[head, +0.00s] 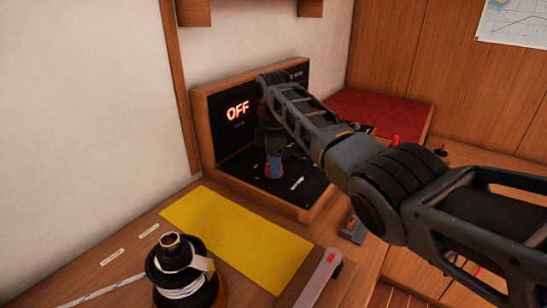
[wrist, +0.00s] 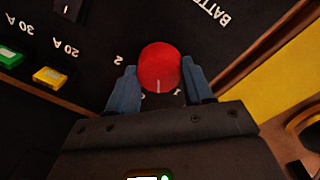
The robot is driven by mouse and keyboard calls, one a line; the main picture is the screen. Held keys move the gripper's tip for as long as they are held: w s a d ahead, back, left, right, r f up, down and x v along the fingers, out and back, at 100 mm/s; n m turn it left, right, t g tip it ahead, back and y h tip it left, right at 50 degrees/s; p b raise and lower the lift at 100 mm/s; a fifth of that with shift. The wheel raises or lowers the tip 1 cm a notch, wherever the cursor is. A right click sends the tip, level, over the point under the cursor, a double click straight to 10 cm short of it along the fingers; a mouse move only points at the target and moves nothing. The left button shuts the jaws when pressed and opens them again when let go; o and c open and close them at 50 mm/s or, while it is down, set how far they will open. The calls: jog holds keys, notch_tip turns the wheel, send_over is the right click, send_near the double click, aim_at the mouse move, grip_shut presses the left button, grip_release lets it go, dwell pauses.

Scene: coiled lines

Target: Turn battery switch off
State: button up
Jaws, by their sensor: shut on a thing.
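The battery switch is a round red knob (wrist: 160,67) on a black panel (head: 240,166), with partly visible white lettering beside it that begins "BATT". A white pointer line on the knob faces the bottom of the wrist view, toward my gripper's body. A "2" shows left of the knob; the other position marks are partly hidden by my fingers. My gripper (wrist: 160,78) is shut on the knob, one blue-grey finger on each side. In the head view my gripper (head: 274,165) reaches down to the panel. A display (head: 238,110) on the upright board glows "OFF" in red.
A green fuse (wrist: 8,57) and a yellow fuse (wrist: 50,77) sit beside "30 A" and "20 A" labels. A yellow mat (head: 235,240) lies in front of the panel. A spool of white line (head: 183,285) stands at the front. A red pad (head: 375,112) lies behind.

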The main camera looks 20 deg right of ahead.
jog(key=m+p, duration=0.1)
jog(key=m, duration=0.5)
jog(key=shift+w, duration=0.1)
dwell(0.5)
jog(key=o, duration=1)
jog(key=shift+r, duration=0.1)
jog(key=r, duration=0.7)
jog(key=shift+s+a+r, duration=0.15)
jog(key=shift+s+r, duration=0.05)
jog(key=shift+r, duration=0.1)
